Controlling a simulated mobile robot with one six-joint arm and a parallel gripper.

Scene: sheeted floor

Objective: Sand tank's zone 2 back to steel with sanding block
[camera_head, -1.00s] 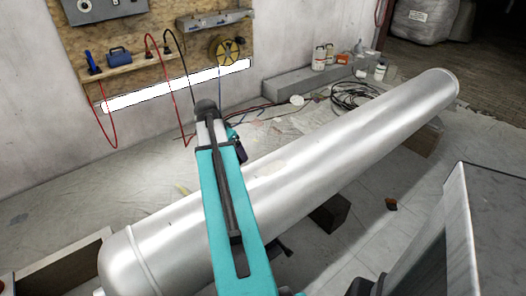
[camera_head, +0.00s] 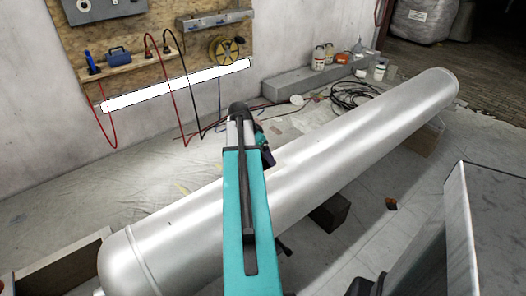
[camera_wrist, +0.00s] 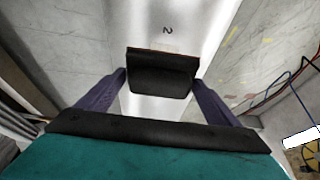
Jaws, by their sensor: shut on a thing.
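The tank (camera_head: 345,150) is a long, shiny silver cylinder lying across the floor, from lower left to upper right in the head view. My gripper (camera_wrist: 159,79) is shut on the sanding block (camera_wrist: 162,76), a black block with a thin reddish edge, between purple fingers. The block is over the tank close to the "2"; I cannot tell whether it touches. In the head view my arm hides the block and part of the tank's middle.
A grey metal box (camera_head: 490,225) stands at right. Sheeted floor at left is mostly clear.

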